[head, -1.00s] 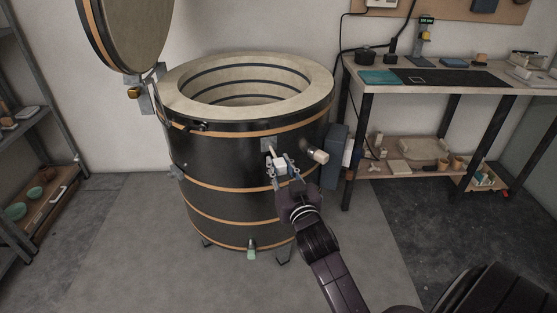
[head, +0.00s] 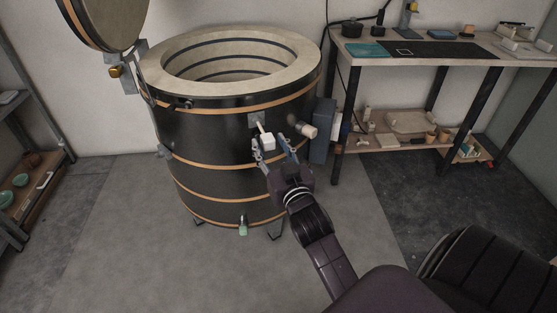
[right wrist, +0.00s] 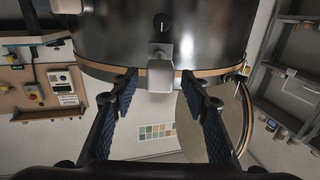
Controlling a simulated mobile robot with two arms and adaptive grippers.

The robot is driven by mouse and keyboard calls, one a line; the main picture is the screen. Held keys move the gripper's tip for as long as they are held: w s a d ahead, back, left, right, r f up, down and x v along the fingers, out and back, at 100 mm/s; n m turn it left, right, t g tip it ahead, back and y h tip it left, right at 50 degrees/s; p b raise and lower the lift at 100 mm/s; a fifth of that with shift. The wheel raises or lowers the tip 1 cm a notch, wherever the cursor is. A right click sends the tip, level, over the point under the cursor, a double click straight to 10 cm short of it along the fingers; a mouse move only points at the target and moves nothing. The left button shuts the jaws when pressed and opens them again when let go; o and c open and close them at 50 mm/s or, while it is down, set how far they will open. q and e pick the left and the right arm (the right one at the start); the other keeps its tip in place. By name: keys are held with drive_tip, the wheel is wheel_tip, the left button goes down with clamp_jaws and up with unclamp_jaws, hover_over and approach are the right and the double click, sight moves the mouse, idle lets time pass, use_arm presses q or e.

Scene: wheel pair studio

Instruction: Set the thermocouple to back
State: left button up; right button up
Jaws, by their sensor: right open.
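The thermocouple shows as a white block (head: 267,141) on a short pale rod that comes out of a metal plate on the dark side of the kiln (head: 222,150). In the right wrist view the block (right wrist: 160,75) is seen from close up, upside down, near the orange band of the kiln. My right gripper (head: 274,151) is open, with one finger to each side of the block; in the right wrist view a gap shows between the block and each fingertip (right wrist: 160,82). My left gripper is out of view.
A cylindrical pale plug (head: 306,130) sticks out of the kiln close to the right of my gripper. A blue-grey box (head: 323,132) stands between kiln and workbench (head: 440,54). The kiln lid (head: 108,18) is raised. Shelves (head: 38,150) stand at left. The floor in front is clear.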

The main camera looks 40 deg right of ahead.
drive_tip(key=v, duration=0.9)
drive_tip(key=shift+s, duration=0.25)
drive_tip(key=shift+a, duration=0.15)
